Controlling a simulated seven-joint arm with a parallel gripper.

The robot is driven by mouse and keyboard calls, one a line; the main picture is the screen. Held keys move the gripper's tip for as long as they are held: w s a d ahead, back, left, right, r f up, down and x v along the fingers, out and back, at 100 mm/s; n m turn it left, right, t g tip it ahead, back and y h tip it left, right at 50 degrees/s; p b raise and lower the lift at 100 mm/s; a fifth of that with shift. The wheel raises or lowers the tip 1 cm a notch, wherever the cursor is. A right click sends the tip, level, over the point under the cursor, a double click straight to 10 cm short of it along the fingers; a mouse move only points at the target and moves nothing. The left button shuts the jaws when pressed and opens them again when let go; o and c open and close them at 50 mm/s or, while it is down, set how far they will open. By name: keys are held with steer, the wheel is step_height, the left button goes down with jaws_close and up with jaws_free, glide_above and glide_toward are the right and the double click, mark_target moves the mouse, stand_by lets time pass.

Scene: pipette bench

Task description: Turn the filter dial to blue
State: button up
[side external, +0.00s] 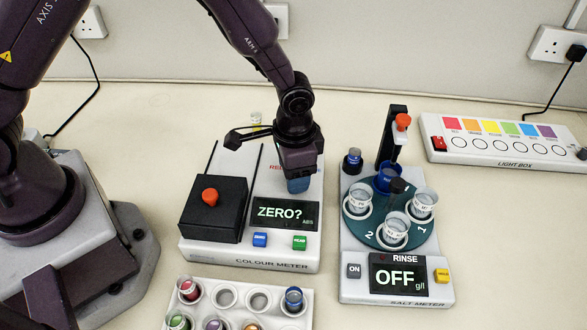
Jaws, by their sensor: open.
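The colour meter (222,253) stands on the bench in the middle of the side external view. Its display (285,213) reads "ZERO?". Red lettering (276,169), partly covered, shows on its top beside my gripper. My gripper (298,183) points down over the back right of the meter, above the display. The filter dial is not clearly visible; my gripper hides that area. A small blue piece (298,186) shows at the gripper's lower end; I cannot tell whether it is a fingertip or part of the meter. Contact with the dial cannot be seen.
A black box with an orange knob (210,197) sits on the meter's left. The salt meter (398,297) with cups stands close on the right. A vial rack (257,321) is in front. The light box (505,153) is at back right.

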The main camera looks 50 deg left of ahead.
step_height(320, 180, up, 13)
steer(key=shift+d+f, duration=0.15)
steer(key=shift+d, duration=0.1)
steer(key=shift+s, duration=0.1)
steer(key=s+a+r+n+t, duration=0.2)
steer(key=s+a+r, duration=0.4)
steer(key=s+r, duration=0.2)
steer(key=s+a+r+n+t, duration=0.3)
steer(key=s+a+r, duration=0.2)
steer(key=s+r, duration=0.2)
steer(key=s, duration=0.2)
steer(key=shift+s+a+r, duration=0.3)
steer(key=shift+a+r, duration=0.05)
steer(key=shift+r, duration=0.05)
